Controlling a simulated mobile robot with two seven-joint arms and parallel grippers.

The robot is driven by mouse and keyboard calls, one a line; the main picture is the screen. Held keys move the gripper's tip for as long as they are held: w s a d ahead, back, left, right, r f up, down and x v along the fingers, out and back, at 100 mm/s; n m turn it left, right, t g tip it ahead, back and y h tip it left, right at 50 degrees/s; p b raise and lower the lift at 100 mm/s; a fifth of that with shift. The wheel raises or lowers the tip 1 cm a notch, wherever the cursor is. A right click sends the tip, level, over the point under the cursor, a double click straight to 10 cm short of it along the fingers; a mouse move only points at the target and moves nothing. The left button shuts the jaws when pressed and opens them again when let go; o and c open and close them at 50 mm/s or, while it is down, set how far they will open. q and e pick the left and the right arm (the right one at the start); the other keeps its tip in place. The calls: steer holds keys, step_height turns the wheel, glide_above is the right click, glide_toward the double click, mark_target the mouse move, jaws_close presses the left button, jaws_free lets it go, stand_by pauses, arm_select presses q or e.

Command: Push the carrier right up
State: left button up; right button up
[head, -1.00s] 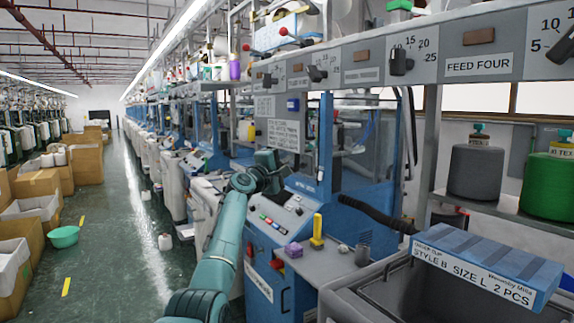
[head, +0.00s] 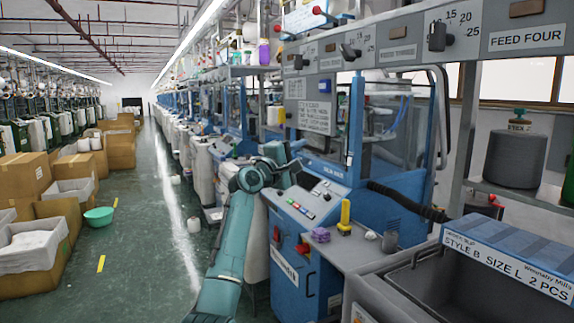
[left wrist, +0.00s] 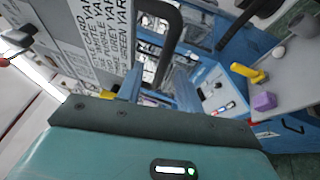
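My left gripper (head: 284,166) is in front of the blue knitting machine, just above and left of its sloped button panel (head: 304,208). It looks dark and small there, and I cannot tell whether its fingers are apart. In the left wrist view the teal gripper body (left wrist: 150,152) fills the bottom, facing the machine's window. I see nothing held. I cannot make out for sure which part is the carrier. The grey rail (head: 395,50) above the machine bears black knobs, one by a number scale (head: 437,38). My right gripper is not in view.
A yellow-handled tool (head: 345,215) and a purple block (head: 320,235) are on the grey side shelf.

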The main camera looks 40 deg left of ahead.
arm_select(q)
steer(key=shift+s+f+b, duration=0.2)
steer(key=shift+s+b, duration=0.05)
steer(key=shift+s, duration=1.1)
steer(key=shift+s+f+b, duration=0.2)
steer(key=shift+s, duration=1.15)
steer(key=s+d+f+m+g, duration=0.2)
steer(key=d+f+m, duration=0.3)
steer(key=f, duration=0.6)
steer(key=s+d+f+m+g+h+p, duration=0.1)
steer(key=s+d+f+m+g, duration=0.15)
steer(key=d+f, duration=0.65)
steer(key=s+d+f+m+g, duration=0.1)
steer(key=d+f+m, duration=0.25)
steer(key=f, duration=1.05)
steer(key=s+d+f+m+g, duration=0.1)
steer(key=s+d+f+m, duration=0.2)
steer(key=s+d, duration=0.3)
steer(key=s+d+f+m+g+h, duration=0.1)
steer(key=s+d+f+m, duration=0.3)
steer(key=s, duration=0.6)
steer(key=s+d+f+m+g+h+p, duration=0.1)
steer(key=s+d+f+m+g, duration=0.1)
steer(key=s+d+f+m, duration=0.2)
steer(key=s+d+f, duration=0.3)
steer(key=s+d, duration=0.1)
steer(key=s, duration=0.1)
steer(key=shift+d, duration=0.15)
